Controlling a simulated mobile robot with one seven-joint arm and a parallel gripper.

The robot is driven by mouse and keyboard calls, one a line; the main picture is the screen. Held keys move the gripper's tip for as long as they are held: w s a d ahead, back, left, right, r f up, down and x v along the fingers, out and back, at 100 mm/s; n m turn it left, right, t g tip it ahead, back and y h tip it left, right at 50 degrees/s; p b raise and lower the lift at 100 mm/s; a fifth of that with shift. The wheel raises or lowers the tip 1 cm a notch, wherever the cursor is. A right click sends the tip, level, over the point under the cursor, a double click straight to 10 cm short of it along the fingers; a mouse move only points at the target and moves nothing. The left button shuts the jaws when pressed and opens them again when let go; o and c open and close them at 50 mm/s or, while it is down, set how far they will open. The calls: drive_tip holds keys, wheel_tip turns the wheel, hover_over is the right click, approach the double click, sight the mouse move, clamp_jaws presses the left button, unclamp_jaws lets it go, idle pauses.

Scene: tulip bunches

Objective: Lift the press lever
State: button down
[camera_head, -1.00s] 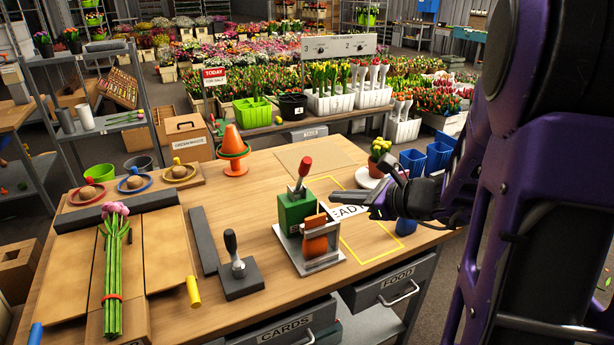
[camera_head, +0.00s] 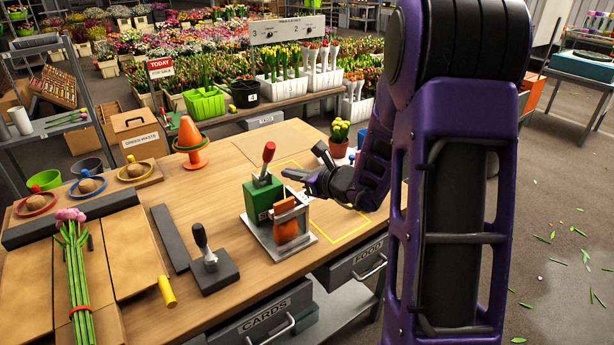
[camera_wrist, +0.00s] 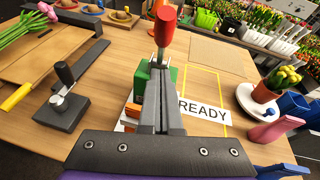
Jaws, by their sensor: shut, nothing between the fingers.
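A small press has a green body (camera_head: 263,196) on a grey base plate (camera_head: 303,244). Its lever has a red grip (camera_head: 269,152) and stands up, slightly tilted. An orange block (camera_head: 286,227) sits at the front of the press. My gripper (camera_head: 288,174) is shut and empty, just right of the lever in the head view. In the wrist view the shut fingers (camera_wrist: 160,78) point toward the lever and its red grip (camera_wrist: 165,28) rises beyond their tips. The fingers hide much of the press there. Contact with the lever cannot be told.
A black-handled tool (camera_head: 210,262) on a dark plate stands left of the press. A READY sign (camera_wrist: 204,111) lies by a yellow outline (camera_head: 343,239) on the right. A potted plant (camera_head: 339,139) stands behind my wrist. Tied tulips (camera_head: 76,270) lie at far left.

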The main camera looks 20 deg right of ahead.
drive_tip(key=shift+w+a+r+p, duration=0.15)
drive_tip(key=shift+w+a+r, duration=0.35)
drive_tip(key=shift+w, duration=0.25)
drive_tip(key=shift+w+a+r+p, duration=0.15)
drive_tip(key=shift+w+a+r, duration=0.3)
drive_tip(key=shift+w, duration=0.25)
drive_tip(key=shift+r, duration=0.1)
